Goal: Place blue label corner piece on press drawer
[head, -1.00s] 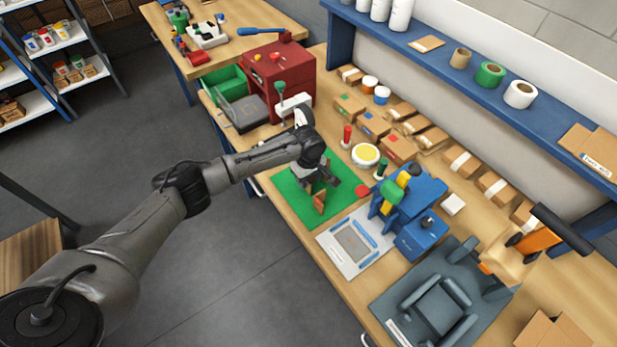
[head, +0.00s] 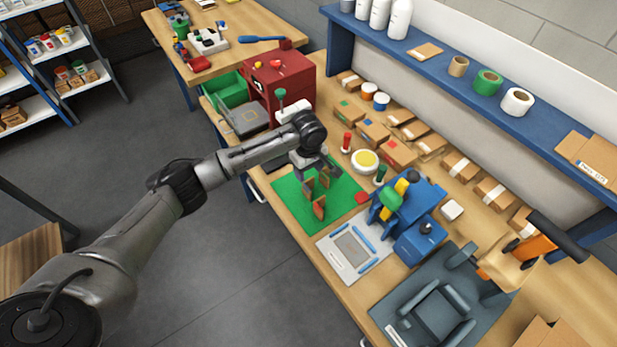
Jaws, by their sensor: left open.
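Small brown corner pieces (head: 318,207) stand upright on the green mat (head: 290,217). I cannot make out a blue label on any of them. My left gripper (head: 314,170) is open, above the far part of the mat and just behind the pieces; its fingers are small and partly merge with the pieces. My right gripper is not in view.
Labelled cartons (head: 373,131) line the back of the bench. A yellow-topped round pot (head: 364,161) and a blue machine (head: 408,200) stand right of the mat. A white plate (head: 330,246) lies in front of the machine. A green bin (head: 228,90) sits beside the press.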

